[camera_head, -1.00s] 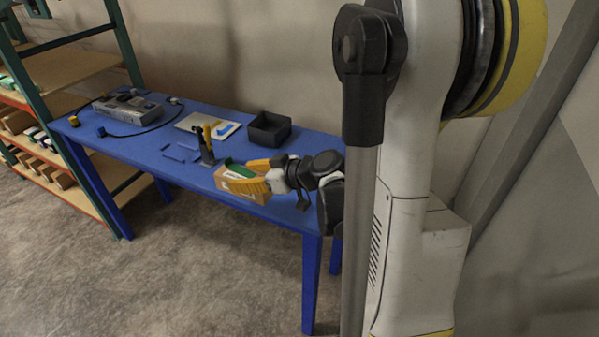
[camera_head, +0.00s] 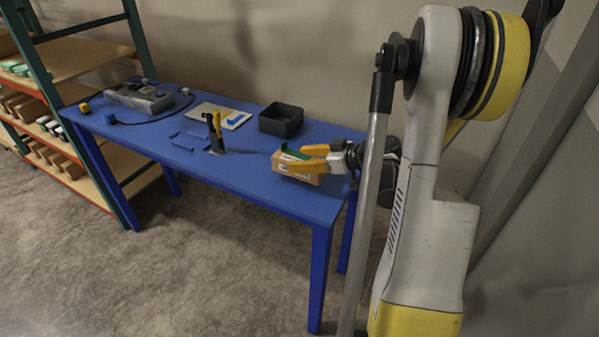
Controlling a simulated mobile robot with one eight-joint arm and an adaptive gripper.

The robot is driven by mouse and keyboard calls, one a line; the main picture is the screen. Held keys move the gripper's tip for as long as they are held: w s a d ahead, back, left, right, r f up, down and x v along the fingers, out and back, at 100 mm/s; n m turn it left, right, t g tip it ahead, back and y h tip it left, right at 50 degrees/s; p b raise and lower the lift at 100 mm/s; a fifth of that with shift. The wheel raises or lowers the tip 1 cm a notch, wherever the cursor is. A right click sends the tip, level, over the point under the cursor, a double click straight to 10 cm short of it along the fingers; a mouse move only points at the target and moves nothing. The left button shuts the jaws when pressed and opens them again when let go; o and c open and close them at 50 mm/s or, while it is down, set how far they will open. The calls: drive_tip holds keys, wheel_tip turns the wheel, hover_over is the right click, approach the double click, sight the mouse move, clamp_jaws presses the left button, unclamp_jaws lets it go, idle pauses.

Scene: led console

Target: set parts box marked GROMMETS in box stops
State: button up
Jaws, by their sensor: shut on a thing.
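A brown cardboard parts box (camera_head: 301,178) with a white label and a green part at its top is at the right end of the blue table. The label is too small to read. My gripper (camera_head: 300,161), with yellow fingers, comes from the right and is shut on the box. I cannot tell whether the box touches the tabletop or is held just above it. Thin blue raised strips (camera_head: 183,147), which look like the box stops, lie on the table left of the tool stand. No box is between them.
Behind are a black open bin (camera_head: 281,120), a white board with a blue piece (camera_head: 220,115) and a grey console (camera_head: 139,97) with a cable. Shelving (camera_head: 80,65) stands left.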

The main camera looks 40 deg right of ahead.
wheel_tip(320, 180, down, 4)
drive_tip(key=shift+r+b, duration=0.1)
drive_tip(key=shift+b, duration=0.75)
drive_tip(key=shift+r, duration=0.15)
drive_tip(key=o, duration=0.8)
drive_tip(key=shift+f, duration=0.2)
drive_tip(key=o, duration=0.4)
drive_tip(key=shift+r, duration=0.1)
